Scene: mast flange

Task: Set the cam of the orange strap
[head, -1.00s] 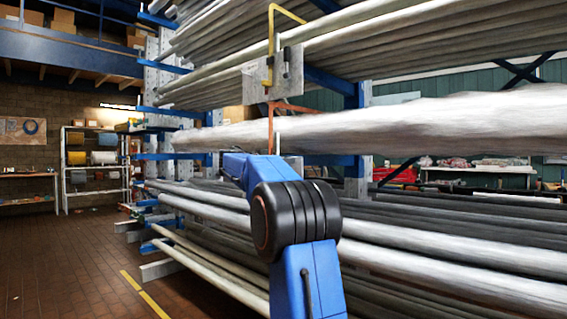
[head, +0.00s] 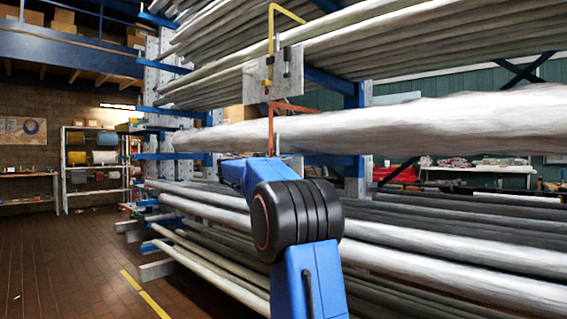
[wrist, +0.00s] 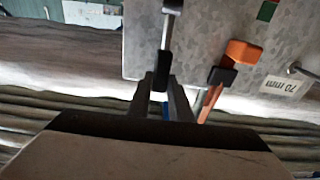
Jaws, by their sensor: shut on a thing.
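The orange strap (head: 271,132) hangs below a grey metal plate (head: 284,72) against the big pale wrapped pipe in the head view. In the wrist view the strap (wrist: 209,103) runs up into a black buckle (wrist: 222,75) with an orange cam lever (wrist: 243,52). A pale strip (wrist: 166,35) with a black block (wrist: 163,62) lies to its left. My gripper (wrist: 163,92) is shut on the pale strip just below that block, beside the orange strap and apart from it. In the head view my arm hides the gripper.
The wrapped pipe (head: 400,120) crosses behind. A yellow bent bar (head: 287,9) rises over the plate. A "70 mm" label (wrist: 283,88) and a metal pin (wrist: 303,71) are at the right. Racked pipes (head: 430,240) fill the lower right; floor is clear at left.

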